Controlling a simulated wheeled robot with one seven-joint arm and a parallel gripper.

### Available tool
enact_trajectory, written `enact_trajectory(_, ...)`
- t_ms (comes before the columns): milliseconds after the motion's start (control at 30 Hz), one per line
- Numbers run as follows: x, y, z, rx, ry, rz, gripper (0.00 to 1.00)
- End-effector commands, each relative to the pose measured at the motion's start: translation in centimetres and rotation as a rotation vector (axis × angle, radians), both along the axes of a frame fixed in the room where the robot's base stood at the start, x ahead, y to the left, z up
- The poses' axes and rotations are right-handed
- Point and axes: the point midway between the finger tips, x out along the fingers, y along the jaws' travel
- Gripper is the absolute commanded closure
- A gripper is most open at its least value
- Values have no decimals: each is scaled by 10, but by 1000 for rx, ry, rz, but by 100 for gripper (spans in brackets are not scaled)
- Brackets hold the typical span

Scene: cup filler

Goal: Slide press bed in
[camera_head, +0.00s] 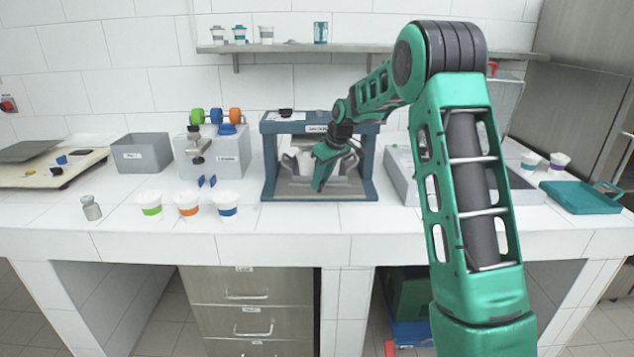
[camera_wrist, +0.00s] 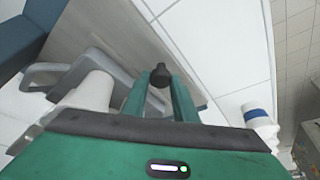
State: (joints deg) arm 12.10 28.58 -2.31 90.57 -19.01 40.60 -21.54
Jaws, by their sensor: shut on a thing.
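The press is a dark blue frame (camera_head: 269,155) at the back middle of the counter in the head view. Its grey bed (camera_head: 297,189) lies low between the posts and shows as a flat grey plate (camera_wrist: 112,30) in the wrist view. A white cup (camera_head: 304,160) stands in a grey holder on the bed; it also shows at the left of the wrist view (camera_wrist: 95,92). My gripper (camera_head: 321,182) reaches down at the front of the press. In the wrist view its green fingers (camera_wrist: 159,95) are shut on a black knob (camera_wrist: 160,74) at the bed's edge.
Three cups with green, orange and blue bands (camera_head: 188,204) stand on the counter left of the press. A grey box with coloured rollers (camera_head: 215,152) is behind them. A grey unit (camera_head: 402,178) stands close right of the press. The counter before the press is clear.

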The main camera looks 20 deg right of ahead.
Motion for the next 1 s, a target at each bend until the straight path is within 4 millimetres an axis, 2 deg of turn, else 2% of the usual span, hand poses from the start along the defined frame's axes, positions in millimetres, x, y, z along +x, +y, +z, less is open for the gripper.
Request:
enact_trajectory(133, 5, -6, 4, -4, -18, -10, 100)
enact_trajectory(167, 5, -6, 4, -4, -18, -10, 69)
enact_trajectory(200, 5, -6, 4, -4, -18, -10, 60)
enact_trajectory(233, 5, -6, 4, -4, -18, -10, 56)
enact_trajectory(500, 3, -4, 3, -2, -13, -6, 56)
enact_trajectory(633, 0, -5, 9, -1, -13, -6, 56)
enact_trajectory(767, -6, -8, 26, -1, -13, -6, 56)
enact_trajectory(1000, -22, -15, 68, -2, -15, -6, 56)
